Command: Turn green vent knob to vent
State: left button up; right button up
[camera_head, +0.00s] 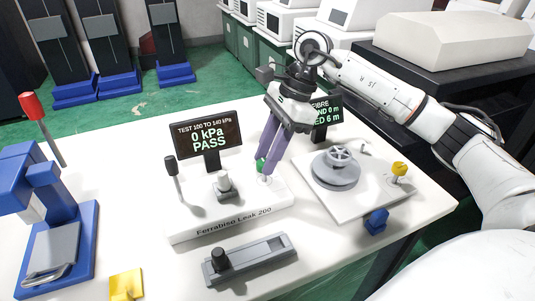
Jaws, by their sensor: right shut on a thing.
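The green vent knob (260,165) is on the right end of the white leak tester (235,213) labelled "Ferrabiso Leak 200". My right gripper (264,172) reaches down from above with purple fingers and is shut on the knob, which they partly hide. The tester's display (207,140) reads "TEST 100 TO 140 kPa", "0 kPa", "PASS". A black lever (173,172) and a grey fitting (223,183) stand on the tester left of the knob. My left gripper is not in view.
A fibre winder (343,200) with a grey wheel and yellow knob stands close on the right. A blue press (58,235) with a red-handled lever is at the left. A grey slider block (249,262), a yellow piece (126,284) and a blue piece (376,221) lie nearer the front.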

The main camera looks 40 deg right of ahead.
dwell(0.5)
jog(key=o, duration=1.1)
jog(key=shift+c, duration=0.2)
jog(key=w+v, duration=0.1)
jog(key=v, duration=0.9)
jog(key=shift+s+r, duration=0.2)
jog(key=shift+s, duration=0.25)
jog(key=shift+d, duration=0.1)
